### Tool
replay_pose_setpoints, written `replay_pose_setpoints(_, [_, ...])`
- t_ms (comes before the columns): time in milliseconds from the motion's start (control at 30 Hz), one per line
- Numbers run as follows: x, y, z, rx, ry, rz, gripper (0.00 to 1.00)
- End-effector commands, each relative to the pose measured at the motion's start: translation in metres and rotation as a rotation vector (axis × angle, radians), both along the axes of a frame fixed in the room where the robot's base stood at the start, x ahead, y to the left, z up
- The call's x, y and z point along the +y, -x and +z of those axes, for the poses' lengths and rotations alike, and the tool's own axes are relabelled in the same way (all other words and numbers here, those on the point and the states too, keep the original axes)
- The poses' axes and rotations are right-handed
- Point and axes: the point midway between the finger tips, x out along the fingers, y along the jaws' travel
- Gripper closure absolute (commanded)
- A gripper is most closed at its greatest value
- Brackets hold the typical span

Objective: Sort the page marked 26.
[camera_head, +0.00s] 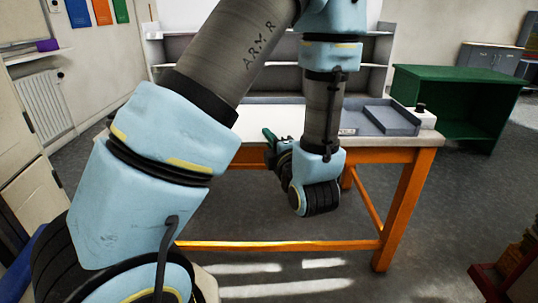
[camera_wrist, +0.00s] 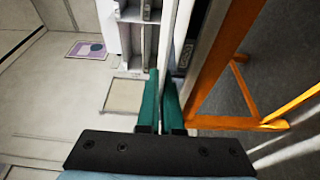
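In the head view my gripper (camera_head: 268,133) is by the front edge of the white-topped table (camera_head: 395,140), partly hidden by my wrist. A page with a purple and dark round picture (camera_wrist: 86,49) lies on a pale surface at upper left in the wrist view. I cannot read a number on it. No mark 26 is legible in either view.
A grey divided tray (camera_head: 385,117) sits at the table's right end. A beige framed square (camera_wrist: 123,95) lies left of my fingers. An orange table leg (camera_head: 405,205) stands front right. A green cabinet (camera_head: 455,85) stands behind right. My arm hides the table's left part.

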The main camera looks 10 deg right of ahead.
Motion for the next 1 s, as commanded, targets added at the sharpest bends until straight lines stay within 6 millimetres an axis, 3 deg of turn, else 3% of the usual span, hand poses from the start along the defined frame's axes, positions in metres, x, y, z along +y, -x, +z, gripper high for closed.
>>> replay_pose_setpoints(133, [0.002,-0.004,-0.006,-0.005,0.002,-0.002,1.00])
replay_pose_setpoints(367, [-0.005,-0.041,0.003,-0.002,-0.001,0.000,1.00])
replay_pose_setpoints(1000, [-0.023,-0.134,0.002,-0.001,-0.001,-0.001,1.00])
